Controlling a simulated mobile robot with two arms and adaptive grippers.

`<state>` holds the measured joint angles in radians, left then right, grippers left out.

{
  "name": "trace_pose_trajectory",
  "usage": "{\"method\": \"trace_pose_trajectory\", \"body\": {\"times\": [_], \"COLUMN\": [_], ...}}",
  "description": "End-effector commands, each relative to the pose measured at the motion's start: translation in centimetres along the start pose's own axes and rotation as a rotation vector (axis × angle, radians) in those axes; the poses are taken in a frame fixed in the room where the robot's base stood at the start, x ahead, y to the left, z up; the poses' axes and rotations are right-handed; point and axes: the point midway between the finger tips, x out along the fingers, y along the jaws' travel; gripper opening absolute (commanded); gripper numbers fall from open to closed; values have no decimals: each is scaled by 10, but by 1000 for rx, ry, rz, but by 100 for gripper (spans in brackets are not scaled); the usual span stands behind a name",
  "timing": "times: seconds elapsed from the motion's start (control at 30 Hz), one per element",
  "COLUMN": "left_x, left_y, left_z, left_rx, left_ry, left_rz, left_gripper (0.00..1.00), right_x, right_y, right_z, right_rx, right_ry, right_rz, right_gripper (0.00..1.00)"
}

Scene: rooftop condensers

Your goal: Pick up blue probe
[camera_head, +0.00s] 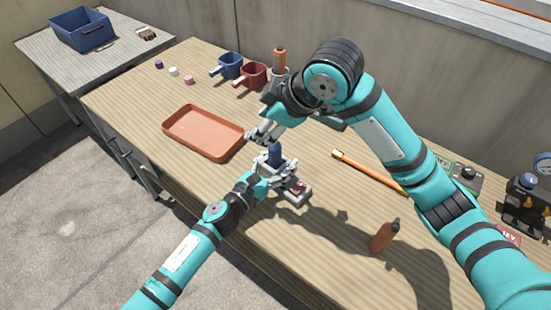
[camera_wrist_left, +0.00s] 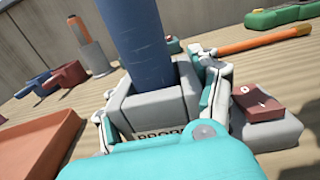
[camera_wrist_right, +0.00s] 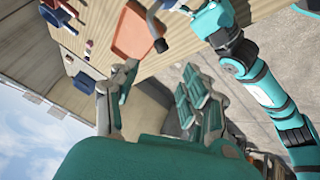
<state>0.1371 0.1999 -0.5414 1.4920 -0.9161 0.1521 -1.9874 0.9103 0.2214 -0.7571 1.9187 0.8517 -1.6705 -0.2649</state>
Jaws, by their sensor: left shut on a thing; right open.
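The blue probe (camera_head: 275,152) stands upright in a grey block near the table's front edge. In the left wrist view the blue probe (camera_wrist_left: 140,45) rises from the grey block (camera_wrist_left: 150,108), which bears a partly hidden label. My left gripper (camera_head: 276,168) is shut on this block, with a finger on each side; the fingers do not visibly touch the blue shaft. My right gripper (camera_head: 262,135) is open and empty, above the table just behind and left of the probe. Its spread fingers also show in the right wrist view (camera_wrist_right: 158,100).
An orange tray (camera_head: 203,133) lies left of the grippers. A grey base with a dark red piece (camera_head: 297,188) sits close right of my left gripper.

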Motion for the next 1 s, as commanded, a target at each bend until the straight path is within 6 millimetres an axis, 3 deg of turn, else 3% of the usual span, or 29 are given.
{"method": "trace_pose_trajectory", "body": {"times": [0.03, 0.2, 0.4, 0.53, 0.67, 0.77, 1.0], "left_x": [0, 0, 0, 0, 0, 0, 0], "left_y": [0, 0, 0, 0, 0, 0, 0], "left_z": [-1, -1, -1, -1, -1, -1, -1], "left_rx": [1, 1, 0, 1, 0, 0, 0], "left_ry": [1, 2, 2, 2, 2, 2, 2], "left_rz": [0, 0, 0, 0, 0, 0, 0], "left_gripper": [20, 20, 20, 20, 20, 20, 20], "right_x": [-2, -15, -34, -45, -40, -29, 9], "right_y": [-8, -34, -68, -84, -77, -64, -32], "right_z": [-25, -99, -168, -205, -211, -200, -140], "right_rx": [-141, -645, -1114, -1297, -1210, -1031, -433], "right_ry": [45, 169, 264, 292, 276, 258, 223], "right_rz": [19, 128, 310, 480, 586, 636, 735], "right_gripper": [47, 47, 47, 47, 47, 47, 47]}}
